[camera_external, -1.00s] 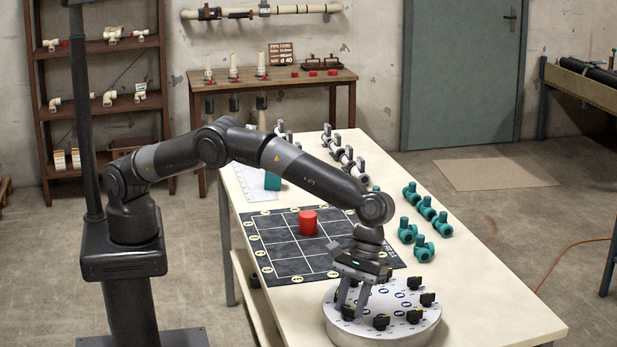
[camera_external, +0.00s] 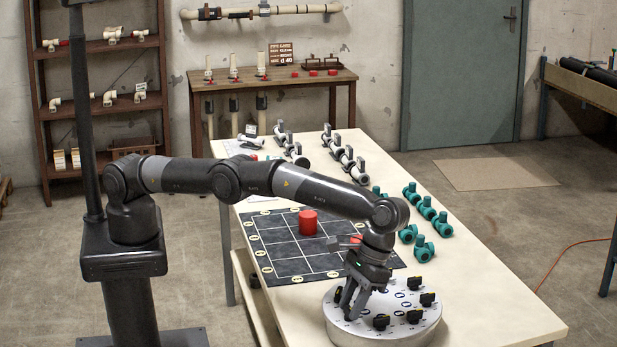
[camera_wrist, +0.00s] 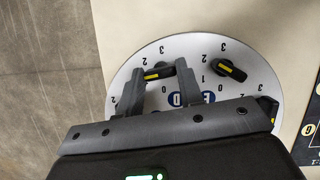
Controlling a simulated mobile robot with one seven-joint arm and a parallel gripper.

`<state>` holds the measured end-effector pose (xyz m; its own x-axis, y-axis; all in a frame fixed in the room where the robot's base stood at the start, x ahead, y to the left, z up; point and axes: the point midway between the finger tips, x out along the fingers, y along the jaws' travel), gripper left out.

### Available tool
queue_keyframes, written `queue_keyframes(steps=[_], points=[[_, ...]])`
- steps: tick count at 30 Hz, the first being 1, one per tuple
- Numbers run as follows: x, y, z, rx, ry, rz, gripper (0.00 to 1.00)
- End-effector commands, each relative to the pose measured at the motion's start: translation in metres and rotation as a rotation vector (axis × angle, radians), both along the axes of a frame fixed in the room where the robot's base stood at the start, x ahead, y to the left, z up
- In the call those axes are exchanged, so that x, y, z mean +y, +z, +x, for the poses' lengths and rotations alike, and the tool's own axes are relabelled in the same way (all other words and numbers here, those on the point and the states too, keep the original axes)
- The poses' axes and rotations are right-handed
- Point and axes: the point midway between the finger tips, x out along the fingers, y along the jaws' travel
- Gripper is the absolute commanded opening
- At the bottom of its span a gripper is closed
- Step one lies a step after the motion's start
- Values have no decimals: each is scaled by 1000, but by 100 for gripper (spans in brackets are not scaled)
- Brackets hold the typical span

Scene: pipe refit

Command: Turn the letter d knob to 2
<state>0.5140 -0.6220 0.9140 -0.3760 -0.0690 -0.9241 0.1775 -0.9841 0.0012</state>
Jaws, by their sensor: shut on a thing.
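The round light-grey dial panel (camera_external: 402,331) lies at the near end of the table and carries several black knobs with yellow pointer stripes. In the wrist view, my gripper (camera_wrist: 158,76) is shut on one black knob (camera_wrist: 158,72), with a finger on each side. In the external view, my gripper (camera_external: 351,308) reaches down onto the panel's left side. The digits 2 and 3 show near the held knob.
A neighbouring knob (camera_wrist: 230,71) sits close to the right of the held one. A dark grid mat (camera_external: 283,250) with a red cylinder (camera_external: 308,222) lies behind the panel. Several teal valves (camera_external: 424,250) stand on the right. The table's near right corner is clear.

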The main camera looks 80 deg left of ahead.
Motion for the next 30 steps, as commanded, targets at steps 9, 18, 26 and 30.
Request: queue_keyframes(steps=[9, 18, 26, 30], points=[[1, -1, 0, 1, -4, 4, 11], [1, -1, 0, 1, -3, 3, 49], [0, -1, 0, 0, -3, 2, 55], [0, 0, 0, 0, 2, 2, 55]])
